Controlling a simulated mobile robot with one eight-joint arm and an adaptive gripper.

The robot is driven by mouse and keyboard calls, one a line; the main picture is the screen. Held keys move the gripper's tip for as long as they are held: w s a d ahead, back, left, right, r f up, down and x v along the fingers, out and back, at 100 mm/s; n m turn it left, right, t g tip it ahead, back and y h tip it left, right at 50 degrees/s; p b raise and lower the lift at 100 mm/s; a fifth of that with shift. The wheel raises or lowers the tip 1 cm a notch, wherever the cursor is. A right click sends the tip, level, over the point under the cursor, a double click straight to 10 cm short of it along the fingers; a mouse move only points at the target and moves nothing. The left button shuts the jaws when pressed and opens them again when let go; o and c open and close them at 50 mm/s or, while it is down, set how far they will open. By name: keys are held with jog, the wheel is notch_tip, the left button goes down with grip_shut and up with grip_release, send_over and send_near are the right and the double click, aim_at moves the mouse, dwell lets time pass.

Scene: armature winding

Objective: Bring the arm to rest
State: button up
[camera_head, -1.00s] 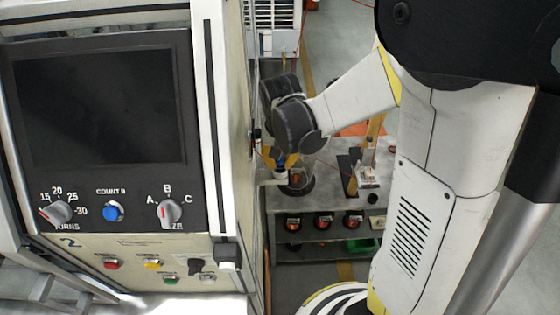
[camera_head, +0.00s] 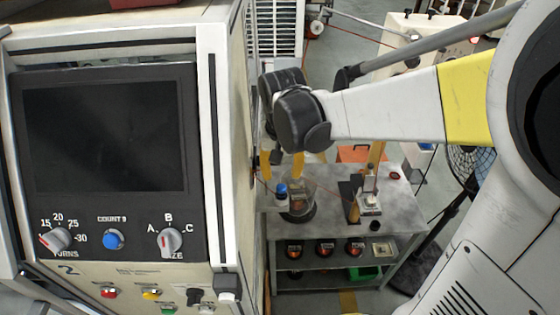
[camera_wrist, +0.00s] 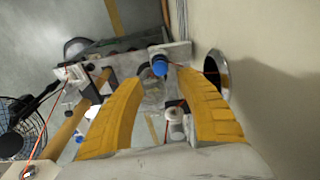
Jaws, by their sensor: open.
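My gripper (camera_wrist: 160,115) shows in the wrist view as two yellow fingers, spread apart with nothing between them. In the head view my gripper (camera_head: 281,162) hangs below the dark wrist joint, close to the right side of the winding machine (camera_head: 228,130). A blue-capped part (camera_head: 281,190) sits just below the fingers; the blue cap (camera_wrist: 160,67) also shows beyond the fingertips in the wrist view. My white arm reaches in from the right.
A grey workbench (camera_head: 400,215) stands below the gripper, with a fixture (camera_head: 370,203) on top and several round dark items on its lower shelf. A black fan (camera_head: 465,165) stands to the right. The machine's wall (camera_wrist: 275,60) is close on the right in the wrist view.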

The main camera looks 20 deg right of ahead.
jog(key=s+f+n+t+b, duration=0.3)
jog(key=s+f+b, duration=0.8)
jog(key=b, duration=0.9)
notch_tip(320, 180, down, 2)
jog(key=t, duration=0.2)
jog(key=shift+s+d+f+t, duration=0.25)
jog(key=shift+s+t, duration=0.15)
